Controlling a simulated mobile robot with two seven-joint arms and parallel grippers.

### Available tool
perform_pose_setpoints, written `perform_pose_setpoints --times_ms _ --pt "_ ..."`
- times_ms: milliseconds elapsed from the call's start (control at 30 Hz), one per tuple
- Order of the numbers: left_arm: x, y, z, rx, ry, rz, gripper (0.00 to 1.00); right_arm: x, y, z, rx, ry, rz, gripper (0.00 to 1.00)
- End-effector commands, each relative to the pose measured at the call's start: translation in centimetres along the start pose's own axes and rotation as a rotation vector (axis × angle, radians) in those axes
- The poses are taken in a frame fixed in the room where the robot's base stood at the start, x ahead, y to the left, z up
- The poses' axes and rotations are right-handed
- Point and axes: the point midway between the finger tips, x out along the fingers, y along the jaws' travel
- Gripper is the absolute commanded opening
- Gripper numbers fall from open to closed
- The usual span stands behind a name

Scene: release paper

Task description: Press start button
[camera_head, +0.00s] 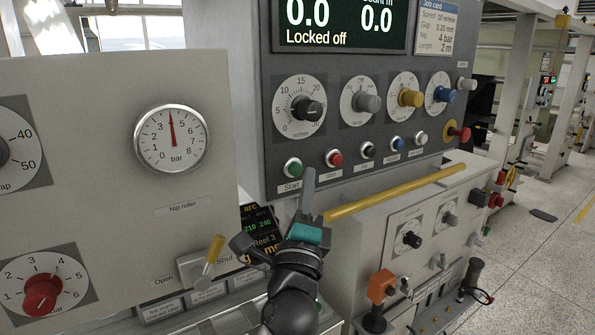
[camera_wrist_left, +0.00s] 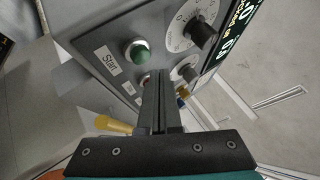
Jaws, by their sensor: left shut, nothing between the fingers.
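The start button is a green round button (camera_head: 293,168) with a metal ring, at the lower left of the grey control panel, above a "Start" label. In the left wrist view the green button (camera_wrist_left: 139,53) stands up and left of my fingertips, beside its label (camera_wrist_left: 105,58). My left gripper (camera_head: 308,178) is shut and empty, its fingers pointing up, just right of and below the green button in the head view. In the wrist view the closed fingers (camera_wrist_left: 160,82) appear apart from the green button and partly cover the red button. My right gripper is not in view.
A red button (camera_head: 333,158) and several more buttons run to the right. Dials sit above them, under a display (camera_head: 340,22) reading "Locked off". A yellow bar (camera_head: 395,192) lies right of my gripper. A red emergency-type knob (camera_head: 458,133) is at the panel's right.

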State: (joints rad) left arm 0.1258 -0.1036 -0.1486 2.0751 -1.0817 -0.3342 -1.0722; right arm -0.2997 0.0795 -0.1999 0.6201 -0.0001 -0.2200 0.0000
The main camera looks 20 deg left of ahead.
Motion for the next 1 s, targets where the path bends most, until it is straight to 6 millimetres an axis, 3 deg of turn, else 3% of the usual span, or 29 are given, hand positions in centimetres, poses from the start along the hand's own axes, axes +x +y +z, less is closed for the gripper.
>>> perform_pose_setpoints --times_ms 400,1000 --pt "-2.8 -1.9 -2.0 -0.004 0.000 0.004 0.00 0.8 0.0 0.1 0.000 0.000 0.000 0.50" --pt "-3.1 -2.1 -2.4 -0.006 0.005 0.005 0.00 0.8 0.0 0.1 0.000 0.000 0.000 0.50"
